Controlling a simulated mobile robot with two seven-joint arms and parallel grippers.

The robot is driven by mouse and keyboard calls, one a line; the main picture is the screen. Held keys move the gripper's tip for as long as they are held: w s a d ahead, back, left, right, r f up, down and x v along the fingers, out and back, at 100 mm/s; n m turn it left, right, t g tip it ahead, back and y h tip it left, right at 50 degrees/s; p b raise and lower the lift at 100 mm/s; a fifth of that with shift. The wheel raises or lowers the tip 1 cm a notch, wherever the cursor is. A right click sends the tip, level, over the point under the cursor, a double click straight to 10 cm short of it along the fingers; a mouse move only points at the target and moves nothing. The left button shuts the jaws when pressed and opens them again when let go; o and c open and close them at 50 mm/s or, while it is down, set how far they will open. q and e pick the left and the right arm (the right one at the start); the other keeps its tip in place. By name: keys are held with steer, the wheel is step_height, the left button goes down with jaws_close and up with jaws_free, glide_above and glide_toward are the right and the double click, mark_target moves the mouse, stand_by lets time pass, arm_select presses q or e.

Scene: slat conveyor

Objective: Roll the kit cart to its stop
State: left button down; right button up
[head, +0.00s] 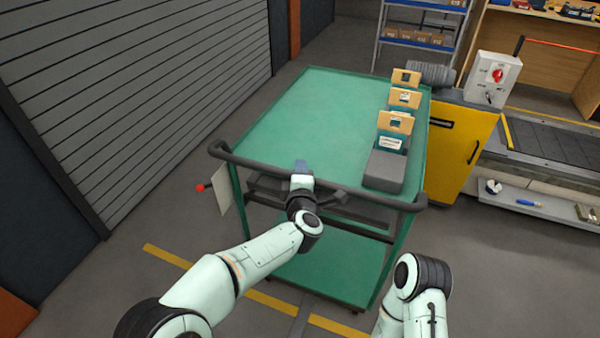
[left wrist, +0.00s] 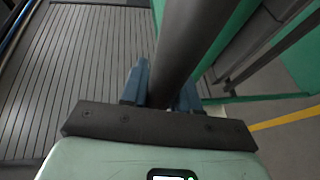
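The kit cart (head: 310,115) has a green top and a lower green shelf, and stands ahead of me. Its dark push handle (head: 250,165) runs along the near edge. My left gripper (head: 301,170) is at the middle of this handle. In the left wrist view, the blue fingers of my left gripper (left wrist: 162,92) lie on both sides of the dark handle bar (left wrist: 190,40) and appear closed on it. Several tan cards and a grey block (head: 385,170) sit along the cart's right side. My right arm shows at lower right, but its gripper is out of view. I cannot make out the stop.
A yellow cabinet (head: 455,150) and a slat conveyor (head: 555,150) stand right of the cart. A slatted shutter wall (head: 140,80) is on the left. A shelf rack (head: 415,45) stands beyond the cart. A yellow floor line (head: 265,298) crosses under the cart's near end.

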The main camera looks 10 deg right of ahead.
arm_select(q)
steer(key=c, duration=0.9)
jaws_free()
steer(key=shift+s, duration=0.1)
steer(key=b+v, duration=0.1)
steer(key=v, duration=1.2)
steer(key=shift+s+r+b, duration=0.15)
steer(key=shift+b, duration=0.2)
